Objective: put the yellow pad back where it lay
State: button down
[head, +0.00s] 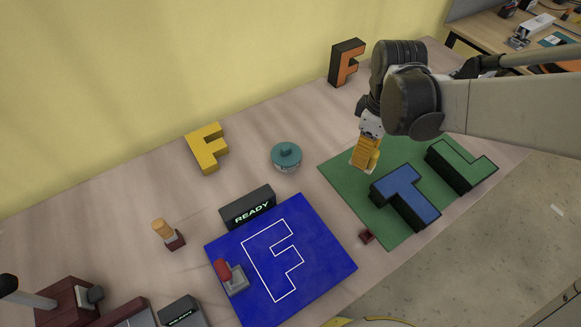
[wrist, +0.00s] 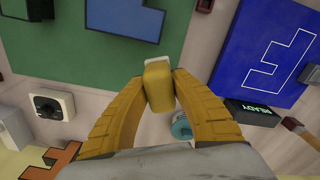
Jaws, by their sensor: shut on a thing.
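My gripper (head: 362,160) shows yellow fingers over the back-left part of the green mat (head: 345,185) in the head view. In the wrist view my gripper (wrist: 158,90) is shut on a small yellow block with a whitish end, which I take to be the yellow pad (wrist: 157,92). It appears held above the surface; the exact height is hard to tell. In the head view the pad cannot be told apart from the yellow fingers. No mark showing where it lay can be made out.
A blue panel (head: 320,255), READY sign (head: 248,207) and small dark red block (head: 367,237) are nearby.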

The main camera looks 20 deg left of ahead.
jog(key=b, duration=0.4)
send_over(315, 194)
notch_tip(315, 194, down, 7)
jog(key=shift+f, duration=0.1)
notch_tip(315, 194, down, 4)
jog(key=shift+r+b, duration=0.1)
jog(key=shift+b, duration=0.9)
jog(key=shift+r, duration=0.1)
jog(key=c, duration=1.5)
grip_release()
jog(key=shift+f, duration=0.2)
jog(key=shift+c, duration=0.2)
jog(key=o, duration=0.3)
jog(key=shift+o, duration=0.2)
